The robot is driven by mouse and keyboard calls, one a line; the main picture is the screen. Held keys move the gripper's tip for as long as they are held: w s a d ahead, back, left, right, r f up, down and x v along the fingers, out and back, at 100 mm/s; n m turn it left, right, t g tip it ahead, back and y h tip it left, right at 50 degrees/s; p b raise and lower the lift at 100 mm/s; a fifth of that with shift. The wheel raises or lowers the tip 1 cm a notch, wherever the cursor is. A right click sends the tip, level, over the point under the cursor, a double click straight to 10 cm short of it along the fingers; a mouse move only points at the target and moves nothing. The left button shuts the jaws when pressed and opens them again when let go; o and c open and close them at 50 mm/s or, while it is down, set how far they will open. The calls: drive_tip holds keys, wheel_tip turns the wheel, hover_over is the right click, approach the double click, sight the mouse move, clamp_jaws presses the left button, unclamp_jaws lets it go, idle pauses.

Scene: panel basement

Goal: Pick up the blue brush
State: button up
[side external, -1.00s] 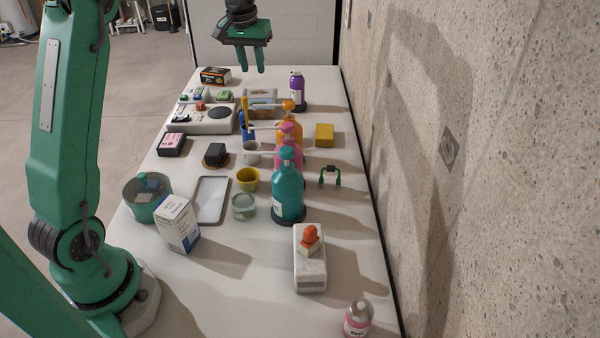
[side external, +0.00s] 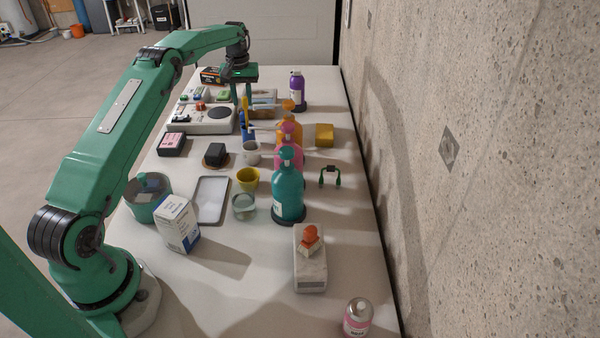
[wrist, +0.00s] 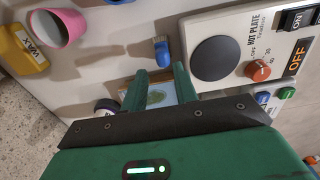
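In the wrist view a blue piece with a pale tip, which looks like the brush (wrist: 161,52), lies just beyond my fingertips. My gripper (side external: 241,98) points down at the far part of the table, behind the brush in the side view. In the wrist view its fingers (wrist: 158,78) are apart, with no brush between them. A framed flat item (wrist: 161,94) shows below them.
The hot plate (side external: 190,121) is left of the brush. Orange (side external: 291,128), pink (side external: 290,153) and teal (side external: 288,195) pump bottles stand to its right and nearer the camera. A pale mug (side external: 252,158) is close by. A purple bottle (side external: 297,92) stands at the back.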

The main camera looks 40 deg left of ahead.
sight(243, 112)
drive_tip(key=shift+a+f, duration=0.15)
drive_tip(key=shift+f, duration=1.35)
drive_tip(key=shift+f, duration=0.1)
drive_tip(key=shift+s+f, duration=0.1)
drive_tip(key=shift+f, duration=2.4)
clamp_jaws()
